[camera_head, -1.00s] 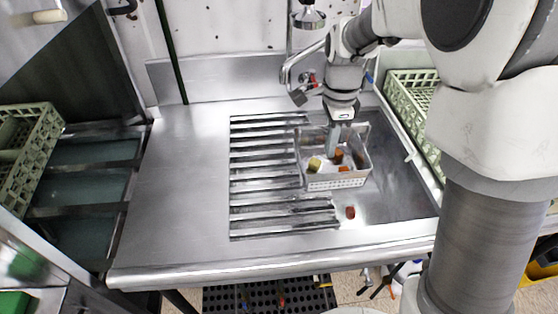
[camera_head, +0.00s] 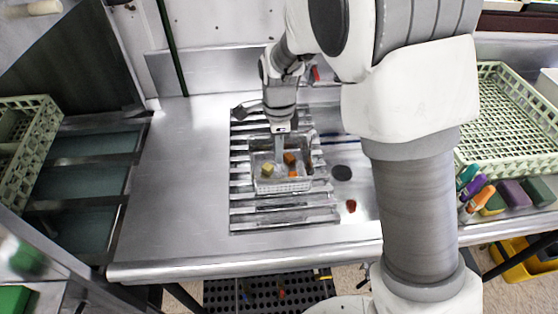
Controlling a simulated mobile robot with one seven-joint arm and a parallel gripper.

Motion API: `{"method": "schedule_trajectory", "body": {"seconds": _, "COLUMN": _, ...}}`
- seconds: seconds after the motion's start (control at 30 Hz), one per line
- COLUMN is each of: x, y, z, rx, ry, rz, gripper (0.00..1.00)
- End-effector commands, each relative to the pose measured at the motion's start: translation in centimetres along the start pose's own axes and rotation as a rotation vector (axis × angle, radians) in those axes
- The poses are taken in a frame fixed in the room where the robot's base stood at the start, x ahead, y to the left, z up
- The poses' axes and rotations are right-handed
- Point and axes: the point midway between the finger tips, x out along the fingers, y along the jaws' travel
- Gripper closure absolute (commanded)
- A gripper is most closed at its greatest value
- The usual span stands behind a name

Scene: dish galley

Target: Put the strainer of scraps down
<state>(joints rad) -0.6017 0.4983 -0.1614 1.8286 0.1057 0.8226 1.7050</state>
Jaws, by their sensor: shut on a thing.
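The strainer (camera_head: 265,186) is a small metal basket with a perforated front wall. It holds a few scraps, one yellow-green (camera_head: 267,170) and others orange (camera_head: 290,159). It is over the slatted rack (camera_head: 245,212) in the steel counter; whether it touches the slats I cannot tell. My gripper (camera_head: 279,150) points down at the strainer's back part and is shut on it. The fingertips are partly hidden inside the basket.
Bare steel counter (camera_head: 175,190) lies left of the slats. Another green rack (camera_head: 40,150) is at far left.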

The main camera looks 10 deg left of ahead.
Motion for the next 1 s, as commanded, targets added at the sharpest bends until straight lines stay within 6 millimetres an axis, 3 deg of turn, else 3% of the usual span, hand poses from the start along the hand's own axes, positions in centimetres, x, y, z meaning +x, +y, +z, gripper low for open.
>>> {"method": "schedule_trajectory", "body": {"seconds": 0.3, "x": 3.8, "y": 0.0, "z": -0.1, "rx": 0.001, "ry": 0.001, "rz": 0.002, "gripper": 1.0}}
{"method": "schedule_trajectory", "body": {"seconds": 0.67, "x": 4.3, "y": 0.0, "z": 0.0, "rx": 0.0, "ry": 0.0, "rz": 0.0, "gripper": 1.0}}
{"method": "schedule_trajectory", "body": {"seconds": 0.7, "x": 4.3, "y": 0.0, "z": 0.0, "rx": 0.0, "ry": 0.0, "rz": 0.0, "gripper": 0.88}}
{"method": "schedule_trajectory", "body": {"seconds": 0.87, "x": 4.3, "y": 0.0, "z": 0.0, "rx": 0.0, "ry": 0.0, "rz": 0.0, "gripper": 0.6}}
{"method": "schedule_trajectory", "body": {"seconds": 1.0, "x": 4.2, "y": 0.0, "z": 0.0, "rx": 0.0, "ry": 0.0, "rz": 0.0, "gripper": 0.6}}
